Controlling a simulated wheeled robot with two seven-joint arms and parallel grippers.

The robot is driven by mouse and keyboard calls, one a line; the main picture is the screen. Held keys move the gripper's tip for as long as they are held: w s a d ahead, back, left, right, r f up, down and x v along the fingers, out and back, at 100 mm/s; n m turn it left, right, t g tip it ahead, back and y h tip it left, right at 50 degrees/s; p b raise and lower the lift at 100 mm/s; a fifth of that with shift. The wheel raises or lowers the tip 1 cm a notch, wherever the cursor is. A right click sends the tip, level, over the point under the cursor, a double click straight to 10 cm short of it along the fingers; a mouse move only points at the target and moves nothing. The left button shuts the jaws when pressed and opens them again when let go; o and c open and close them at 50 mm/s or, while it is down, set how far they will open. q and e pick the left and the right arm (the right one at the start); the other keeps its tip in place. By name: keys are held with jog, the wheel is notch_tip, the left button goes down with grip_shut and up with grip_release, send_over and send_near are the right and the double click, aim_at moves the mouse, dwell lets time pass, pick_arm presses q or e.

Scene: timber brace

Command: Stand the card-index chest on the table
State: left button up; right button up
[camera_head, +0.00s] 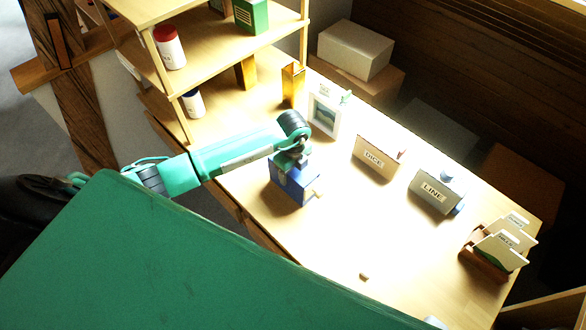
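A small blue box (291,188), which I take to be the card-index chest, is at the middle of the wooden table (300,232). It has a pale part at its right side and looks upright. My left arm comes in from the left, and my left gripper (291,163) points down at the top of the blue box. The fingers are mostly hidden, so I cannot tell whether they are closed on it. I cannot tell if its base touches the table. My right gripper is not in view.
A shelf (225,48) with jars and boxes stands at the upper left. A picture frame (324,112), a DICE sign (376,158), a LINE sign (433,192) and a card rack (498,250) line the far side. A large green surface covers the lower left.

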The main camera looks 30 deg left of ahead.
pick_arm(q)
jog(key=shift+f, duration=0.15)
jog(key=o, duration=1.1)
jog(key=shift+r, duration=0.3)
notch_tip(320, 180, up, 10)
jog(key=b, duration=0.3)
jog(key=shift+r, duration=0.9)
